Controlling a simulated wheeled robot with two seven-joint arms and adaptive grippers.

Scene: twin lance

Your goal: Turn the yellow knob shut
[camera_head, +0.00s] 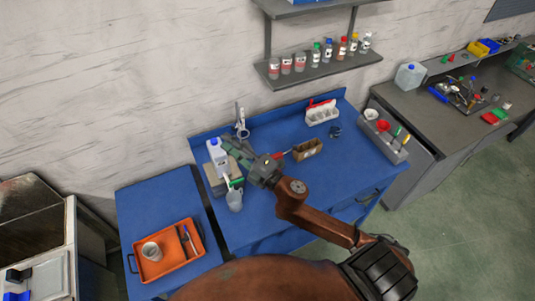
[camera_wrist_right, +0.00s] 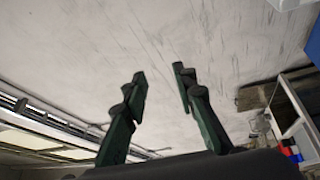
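I cannot make out a yellow knob in either view. My right gripper (camera_head: 237,153) reaches over the left part of the blue workbench (camera_head: 285,209) in the head view. In the right wrist view its two green fingers (camera_wrist_right: 160,74) stand apart with nothing between them, and the pale wall lies behind. A white bottle with a blue cap (camera_head: 217,154) and a pale jug (camera_head: 235,199) are close to the gripper in the head view. The gripper and arm hide part of the bench behind them. My left gripper is not in view.
An orange tray (camera_head: 176,268) with a cup lies on the left blue table. A wooden box (camera_head: 307,149), a white rack (camera_head: 322,115) and a grey caddy (camera_head: 395,154) are on the bench. A shelf (camera_head: 320,68) of several bottles hangs above. The bench's front middle is mostly clear.

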